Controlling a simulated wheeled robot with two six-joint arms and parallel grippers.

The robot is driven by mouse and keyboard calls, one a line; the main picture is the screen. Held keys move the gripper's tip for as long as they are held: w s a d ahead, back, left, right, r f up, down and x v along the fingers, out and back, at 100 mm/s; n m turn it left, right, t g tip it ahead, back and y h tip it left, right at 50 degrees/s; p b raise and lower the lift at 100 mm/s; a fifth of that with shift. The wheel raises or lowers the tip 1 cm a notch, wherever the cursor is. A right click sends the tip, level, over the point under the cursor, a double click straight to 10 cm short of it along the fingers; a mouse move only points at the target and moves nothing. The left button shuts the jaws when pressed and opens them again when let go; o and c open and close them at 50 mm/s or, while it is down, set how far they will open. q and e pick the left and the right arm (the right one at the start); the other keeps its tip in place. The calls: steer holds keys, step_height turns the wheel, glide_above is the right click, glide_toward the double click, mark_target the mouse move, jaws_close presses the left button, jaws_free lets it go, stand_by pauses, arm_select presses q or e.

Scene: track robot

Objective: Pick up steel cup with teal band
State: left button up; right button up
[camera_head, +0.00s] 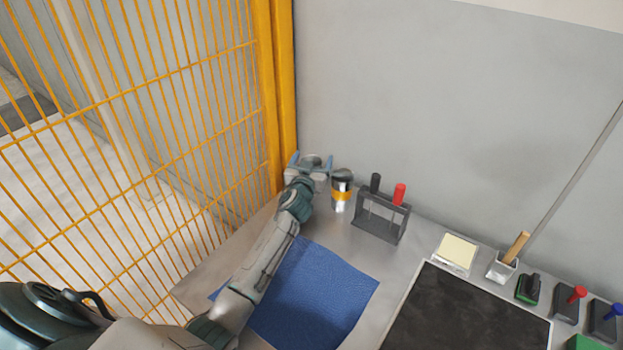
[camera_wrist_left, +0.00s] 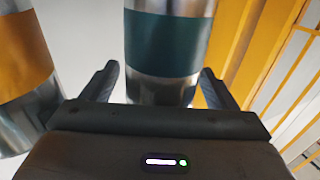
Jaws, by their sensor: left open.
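The steel cup with teal band (camera_wrist_left: 167,45) stands large in the left wrist view, between the two fingers of my left gripper (camera_wrist_left: 158,82). The fingers are open, one on each side of the cup, with a gap visible at each side. In the head view my left gripper (camera_head: 310,164) is at the back left corner of the table, by the yellow post. The grey top of a cup shows between its fingers there; the band is hidden. My right gripper is not in view.
A steel cup with an orange band (camera_head: 341,190) stands close to the right of my left gripper. A dark rack (camera_head: 379,227) with black and red handles is further right. A blue cloth (camera_head: 315,292) lies under my left arm. Yellow fencing (camera_head: 150,110) borders the left.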

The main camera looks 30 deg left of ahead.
arm_select(q)
steer(key=shift+w+a+f, duration=0.15)
steer(key=shift+w, duration=0.4)
steer(key=shift+s, duration=0.1)
steer(key=c, duration=1.3)
